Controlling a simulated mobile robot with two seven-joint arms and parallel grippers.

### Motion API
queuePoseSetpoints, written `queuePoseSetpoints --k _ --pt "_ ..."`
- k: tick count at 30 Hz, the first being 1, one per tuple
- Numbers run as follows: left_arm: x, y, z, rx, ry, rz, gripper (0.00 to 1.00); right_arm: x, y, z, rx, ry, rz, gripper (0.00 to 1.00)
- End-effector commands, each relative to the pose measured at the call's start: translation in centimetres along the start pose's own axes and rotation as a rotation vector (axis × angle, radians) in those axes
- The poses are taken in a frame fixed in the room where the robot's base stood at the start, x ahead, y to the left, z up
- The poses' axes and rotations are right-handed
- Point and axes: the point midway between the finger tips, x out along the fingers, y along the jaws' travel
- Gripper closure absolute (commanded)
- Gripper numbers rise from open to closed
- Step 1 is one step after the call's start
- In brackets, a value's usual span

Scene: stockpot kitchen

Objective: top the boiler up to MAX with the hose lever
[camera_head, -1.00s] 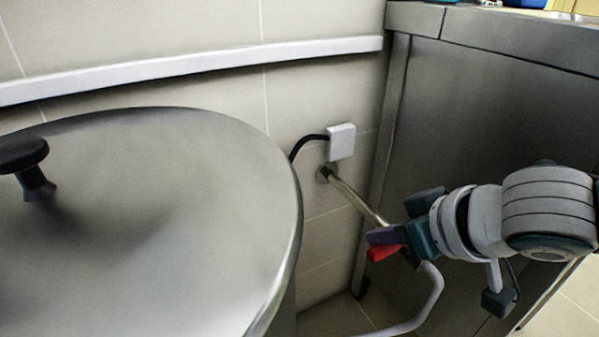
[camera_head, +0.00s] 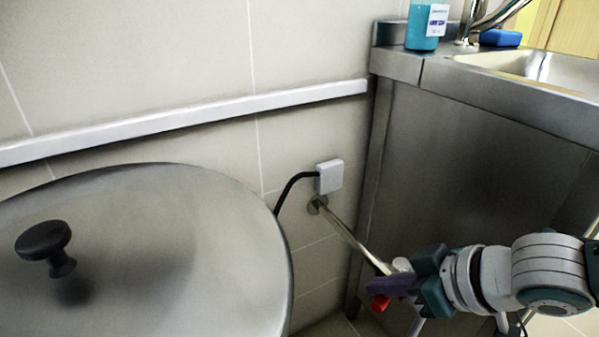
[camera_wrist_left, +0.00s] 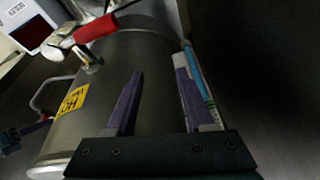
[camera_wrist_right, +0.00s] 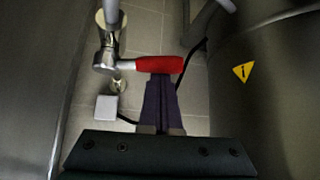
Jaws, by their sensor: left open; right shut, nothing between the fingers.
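The boiler (camera_head: 180,270) is a large steel drum with a lid and black knob (camera_head: 43,240), at left in the head view. The red hose lever (camera_wrist_right: 160,64) sits on a metal valve in the right wrist view. Its red end (camera_head: 380,302) also shows in the head view. My right gripper (camera_wrist_right: 158,80) is shut and empty, its fingertips at the lever's near side; contact is uncertain. My left gripper (camera_wrist_left: 158,66) is open before the boiler's side (camera_wrist_left: 110,115). A blue-and-white upright strip (camera_wrist_left: 205,90), perhaps the level gauge, is beside its right finger. MAX is not readable.
A brass-coloured pipe (camera_head: 350,238) runs from the wall to the valve, below a white wall box (camera_head: 329,176). The steel sink unit (camera_head: 470,150) stands at right. In the left wrist view, another red handle (camera_wrist_left: 96,28) is above a yellow label (camera_wrist_left: 72,100).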

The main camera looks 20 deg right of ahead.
Motion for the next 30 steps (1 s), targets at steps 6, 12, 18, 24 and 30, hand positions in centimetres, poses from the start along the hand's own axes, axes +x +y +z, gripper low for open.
queuePoseSetpoints --k 6,12,18,24,30 --pt "-0.9 -0.1 -0.3 0.003 -0.001 -0.003 0.47 -1.3 0.0 0.0 0.002 -0.005 0.000 1.00" --pt "-3.6 -0.2 -1.1 0.003 -0.002 -0.002 0.47 -5.3 0.0 -0.3 0.001 -0.006 -0.001 1.00" --pt "-5.4 -0.3 -1.7 0.003 -0.002 -0.002 0.47 -8.6 0.0 -0.2 0.001 -0.003 0.000 1.00" --pt "-6.0 -0.2 -1.9 0.000 -0.001 0.000 0.47 -9.9 0.0 -0.1 0.000 0.000 0.000 1.00" --pt "-5.9 -0.1 -1.9 -0.006 0.000 0.005 0.47 -9.9 0.1 -0.1 -0.001 0.001 0.001 1.00"
